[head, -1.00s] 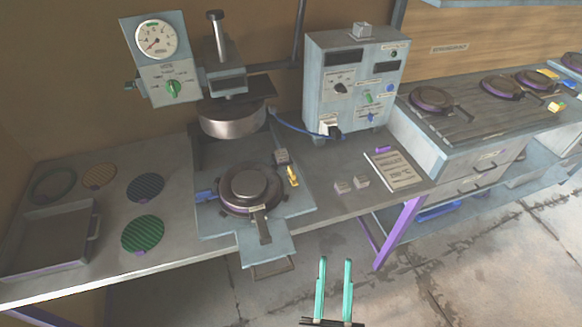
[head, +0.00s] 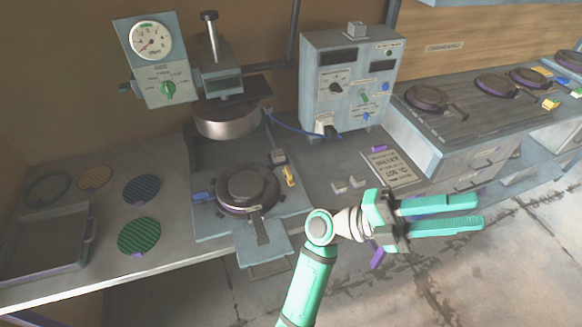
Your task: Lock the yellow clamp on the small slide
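The yellow clamp (head: 289,176) stands at the right side of the small slide (head: 264,245), beside the round dark plate holder (head: 247,190). A blue piece (head: 202,196) sits at the slide's left side. Whether the clamp is locked is too small to tell. My gripper (head: 480,213) is in front of the bench at the right, over the floor. Its two green fingers point right and stand apart with nothing between them. It is well away from the clamp.
The press head (head: 228,120) hangs over the back of the slide. A control box (head: 348,85) with a blue cable stands behind right. Two small grey blocks (head: 347,184) and a printed card (head: 392,167) lie right of the slide. A tray (head: 45,240) is at the left.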

